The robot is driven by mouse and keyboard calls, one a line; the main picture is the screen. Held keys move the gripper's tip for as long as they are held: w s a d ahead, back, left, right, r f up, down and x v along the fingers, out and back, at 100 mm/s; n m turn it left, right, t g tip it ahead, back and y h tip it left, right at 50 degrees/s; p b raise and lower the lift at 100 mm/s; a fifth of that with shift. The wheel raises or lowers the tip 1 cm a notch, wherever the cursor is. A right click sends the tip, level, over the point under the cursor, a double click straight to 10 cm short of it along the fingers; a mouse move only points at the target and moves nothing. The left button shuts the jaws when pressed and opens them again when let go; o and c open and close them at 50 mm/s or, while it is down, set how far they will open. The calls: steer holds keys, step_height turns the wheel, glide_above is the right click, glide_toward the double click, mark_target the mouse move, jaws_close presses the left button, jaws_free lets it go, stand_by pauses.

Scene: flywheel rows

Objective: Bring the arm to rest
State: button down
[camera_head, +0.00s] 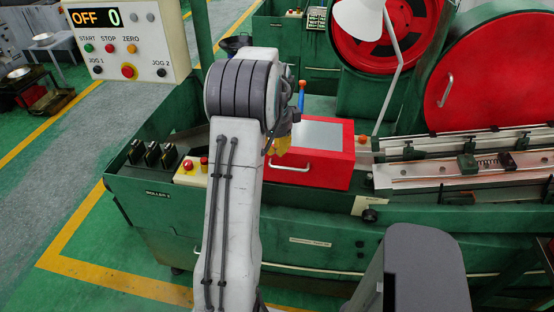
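My arm, white with dark grey bands at its upper joint, rises from the bottom of the view and reaches over the green machine bench (150,195). I cannot see anything held.
A red box with a grey top (325,165) and handle sits on the bench. A control panel (130,45) reading OFF 0 hangs upper left. Open floor (60,170) lies left.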

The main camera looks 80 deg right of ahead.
steer(key=shift+a+r, duration=0.25)
steer(key=shift+r, duration=1.1)
steer(key=shift+a+r, duration=0.25)
steer(key=shift+r, duration=1.05)
steer(key=a+f+n+y, duration=0.2)
steer(key=a+f+n, duration=0.4)
steer(key=a+n, duration=0.8)
steer(key=w+a+r+n+t, duration=0.1)
steer(key=w+a+r+n, duration=0.2)
steer(key=a+n, duration=0.4)
steer(key=w+a+r+n+t, duration=0.2)
steer(key=w+a+n, duration=0.3)
steer(key=a, duration=0.9)
steer(key=w+a+r+n+t, duration=0.1)
steer(key=w+a+r+n, duration=0.3)
steer(key=a+n, duration=0.4)
steer(key=shift+a+r+n, duration=0.4)
steer(key=shift+a, duration=1.45)
